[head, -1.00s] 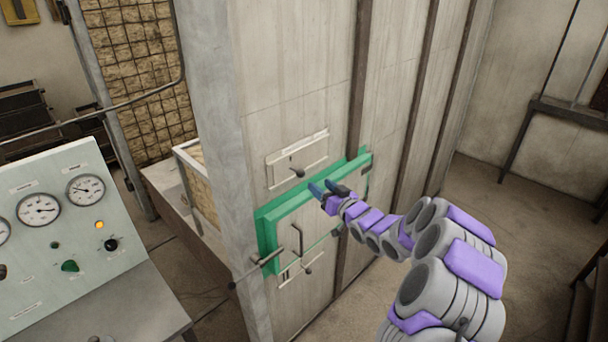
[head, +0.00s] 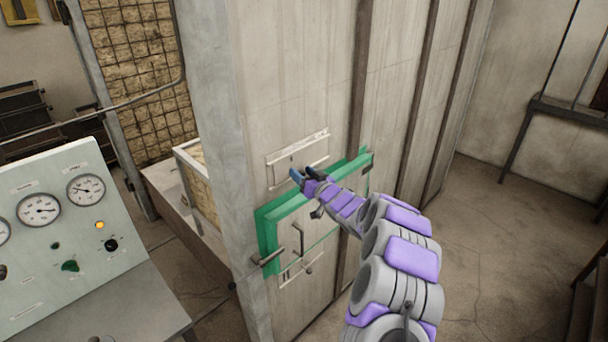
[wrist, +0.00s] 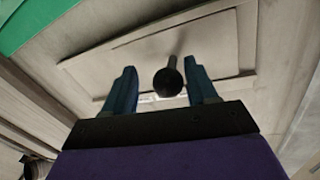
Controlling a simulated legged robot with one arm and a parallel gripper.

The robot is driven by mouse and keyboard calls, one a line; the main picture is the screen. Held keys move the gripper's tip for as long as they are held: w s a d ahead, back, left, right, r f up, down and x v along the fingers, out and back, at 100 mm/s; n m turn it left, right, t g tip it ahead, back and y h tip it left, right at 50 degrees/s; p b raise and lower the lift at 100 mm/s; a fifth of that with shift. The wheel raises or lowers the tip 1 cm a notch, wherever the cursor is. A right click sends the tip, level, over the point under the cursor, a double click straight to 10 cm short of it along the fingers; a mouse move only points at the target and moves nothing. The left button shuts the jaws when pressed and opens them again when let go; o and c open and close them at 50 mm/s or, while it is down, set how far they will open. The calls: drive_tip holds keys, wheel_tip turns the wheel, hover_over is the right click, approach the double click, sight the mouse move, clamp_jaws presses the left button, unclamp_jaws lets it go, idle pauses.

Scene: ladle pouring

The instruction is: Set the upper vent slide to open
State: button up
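The upper vent slide (head: 297,152) is a pale rectangular plate on the wall panel above the green-framed door (head: 272,213). The plate also shows in the wrist view (wrist: 215,50). Its knob (wrist: 168,80) is dark and round on a short stem. In the head view my gripper hides the knob. My gripper (head: 302,173) is in front of the plate's lower part. In the wrist view its two blue fingers (wrist: 163,88) are apart, one on each side of the knob, with a gap visible on both sides. The gripper is open and holds nothing.
The green door has a handle (head: 298,238), and a lower vent slide (head: 302,268) with its own knob is below. A control panel with gauges (head: 40,210) stands at left. Open floor (head: 490,240) lies to the right.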

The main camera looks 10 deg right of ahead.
drive_tip(key=shift+a, duration=0.9)
drive_tip(key=c, duration=0.3)
drive_tip(key=shift+c, duration=0.7)
drive_tip(key=shift+d, duration=0.6)
drive_tip(key=c, duration=0.5)
drive_tip(key=shift+c, duration=0.4)
drive_tip(key=shift+a, duration=0.2)
clamp_jaws()
